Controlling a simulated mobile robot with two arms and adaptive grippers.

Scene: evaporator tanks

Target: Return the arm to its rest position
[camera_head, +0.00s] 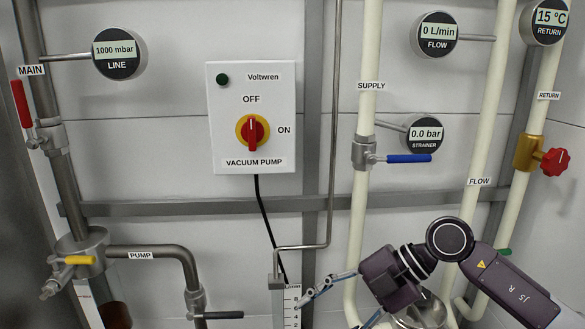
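My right arm (505,285) comes in from the lower right, dark purple-grey with "JS R" on its link. Its gripper (333,311) points to the lower left, with its two thin fingers spread apart and nothing visible between them. The upper fingertip is beside the white scaled flow tube (291,305) in the picture; I cannot tell whether they touch. The lower finger is partly cut off by the bottom edge. My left gripper is not in view.
The vacuum pump box (251,118) has its red knob (252,132) upright. The blue-handled supply valve (408,158) lies horizontal above my gripper. A red return knob (555,161) is at right. Main valve (22,103), yellow-handled valve (79,260) and black pump handle (223,315) are at left.

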